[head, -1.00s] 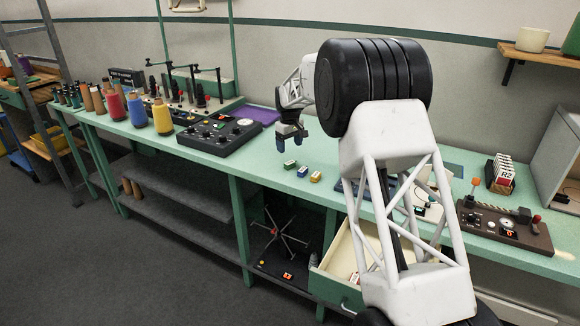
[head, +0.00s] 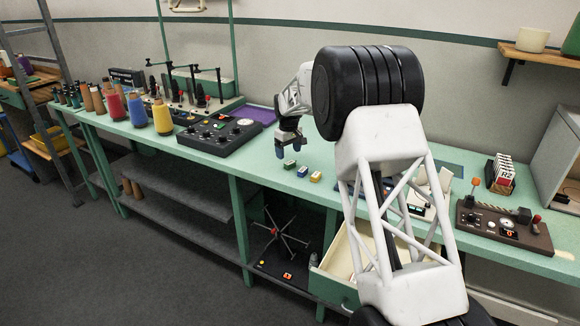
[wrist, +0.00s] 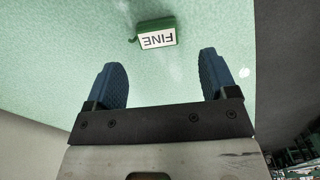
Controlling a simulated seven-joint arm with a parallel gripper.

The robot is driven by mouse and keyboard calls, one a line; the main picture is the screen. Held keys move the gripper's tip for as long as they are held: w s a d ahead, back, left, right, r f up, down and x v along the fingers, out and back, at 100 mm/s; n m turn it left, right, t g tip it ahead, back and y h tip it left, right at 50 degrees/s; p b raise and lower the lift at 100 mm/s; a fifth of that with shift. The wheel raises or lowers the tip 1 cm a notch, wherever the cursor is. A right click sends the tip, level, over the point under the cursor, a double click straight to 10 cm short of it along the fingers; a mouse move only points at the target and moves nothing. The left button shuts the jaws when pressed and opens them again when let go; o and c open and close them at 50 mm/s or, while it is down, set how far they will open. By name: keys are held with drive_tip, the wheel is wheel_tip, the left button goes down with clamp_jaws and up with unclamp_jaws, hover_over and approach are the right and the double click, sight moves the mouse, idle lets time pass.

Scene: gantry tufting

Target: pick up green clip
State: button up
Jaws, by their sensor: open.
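The green clip (wrist: 157,34) lies on the green tabletop in the wrist view, with a white label reading FINE that appears upside down. My gripper (wrist: 162,80) is open and empty, its two blue fingertips spread wide. The clip is ahead of the fingertips, roughly centred between them and apart from them. In the head view the green clip (head: 289,164) is the leftmost of three small clips in a row. My gripper (head: 290,150) hangs pointing down, just above and behind it there.
A blue clip (head: 302,171) and a yellow clip (head: 315,176) lie to the right of the green one. A black control box (head: 218,133) stands to the left. An open drawer (head: 340,268) juts from the bench below. The tabletop around the clips is clear.

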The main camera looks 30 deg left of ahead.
sight(289, 162)
drive_tip(key=shift+w+f, duration=0.1)
drive_tip(key=shift+f, duration=2.55)
drive_tip(key=shift+c, duration=0.2)
drive_tip(key=c, duration=1)
